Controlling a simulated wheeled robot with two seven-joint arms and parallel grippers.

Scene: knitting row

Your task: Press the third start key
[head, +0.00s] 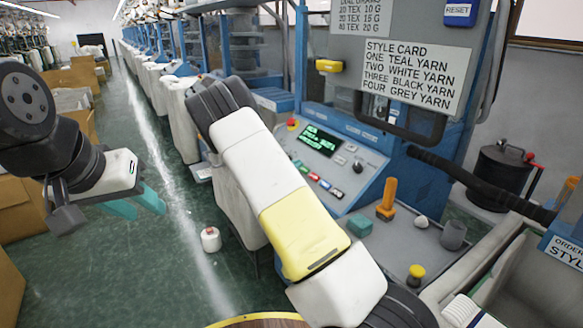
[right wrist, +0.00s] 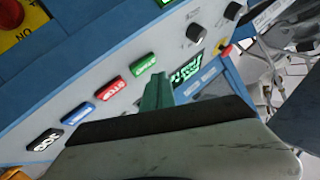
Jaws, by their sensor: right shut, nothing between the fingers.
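The machine's sloped control panel (head: 335,165) has a lit green screen (head: 320,139) and a row of coloured keys. In the right wrist view a green key (right wrist: 143,66), with writing that looks like START upside down, sits beside a red key (right wrist: 110,90), a blue key (right wrist: 80,114) and a black key (right wrist: 45,140). My right gripper (right wrist: 158,80) is shut and empty, its teal fingertips just right of the green key; I cannot tell if they touch the panel. In the head view my right arm hides this gripper. My left gripper (head: 140,203) is open and empty, away from the panel.
A red stop button (head: 292,124) sits on the panel's upper left. A grey shelf (head: 390,250) below holds an orange-handled tool (head: 386,198), a teal block (head: 359,226) and a grey cup (head: 453,235). A style card (head: 410,75) hangs above. A bottle (head: 210,238) stands on the floor.

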